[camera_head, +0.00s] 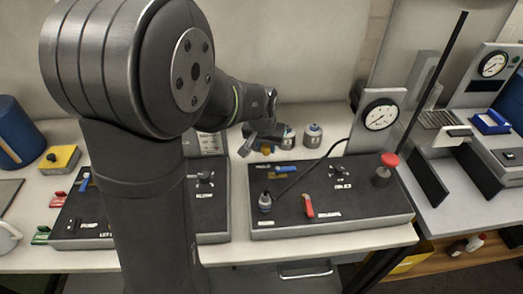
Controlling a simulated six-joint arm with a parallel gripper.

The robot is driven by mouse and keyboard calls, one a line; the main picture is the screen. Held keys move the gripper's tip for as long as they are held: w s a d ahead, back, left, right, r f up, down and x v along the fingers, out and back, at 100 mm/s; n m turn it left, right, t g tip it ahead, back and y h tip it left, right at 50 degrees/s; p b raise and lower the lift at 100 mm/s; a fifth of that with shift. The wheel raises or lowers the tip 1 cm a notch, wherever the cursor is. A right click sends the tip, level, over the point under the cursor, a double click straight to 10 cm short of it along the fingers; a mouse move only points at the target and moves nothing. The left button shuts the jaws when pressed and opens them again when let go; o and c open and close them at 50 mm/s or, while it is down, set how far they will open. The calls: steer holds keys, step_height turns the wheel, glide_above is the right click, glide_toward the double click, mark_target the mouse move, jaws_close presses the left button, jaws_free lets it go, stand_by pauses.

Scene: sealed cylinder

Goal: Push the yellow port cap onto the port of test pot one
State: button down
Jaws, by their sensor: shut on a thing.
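My gripper (258,142) is small in the picture, at the end of my arm near the back of the bench. It is shut on a small yellow piece, which I take for the yellow port cap (266,150); little of it shows. Two grey pots with blue bands stand just right of the gripper: one (289,139) close beside it and partly hidden, the other (312,136) clear. I cannot tell which is test pot one. No port is clear at this size, and I cannot tell whether the cap touches a pot.
A black panel (360,207) with a red knob (385,165), a red lever (308,206) and a dark hose lies in front of the pots. A gauge (380,115) stands behind it. My arm hides part of the left panel (72,228). A yellow box (60,158) sits at left.

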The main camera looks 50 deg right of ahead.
steer(key=s+r, duration=0.2)
steer(key=s, duration=0.1)
steer(key=s+r, duration=0.2)
steer(key=s, duration=0.1)
steer(key=s+r, duration=0.1)
steer(key=s, duration=0.2)
steer(key=shift+s+a+r, duration=0.35)
steer(key=shift+r, duration=0.05)
steer(key=shift+w, duration=0.1)
steer(key=w+d+r, duration=0.2)
steer(key=w+d, duration=0.1)
steer(key=w, duration=0.5)
steer(key=w+d+r, duration=0.2)
steer(key=w, duration=0.6)
steer(key=shift+w+d, duration=0.25)
steer(key=shift+d, duration=0.15)
steer(key=shift+f, duration=0.2)
steer(key=shift+f, duration=2.75)
steer(key=shift+f, duration=0.6)
steer(key=c, duration=1.1)
jaws_free()
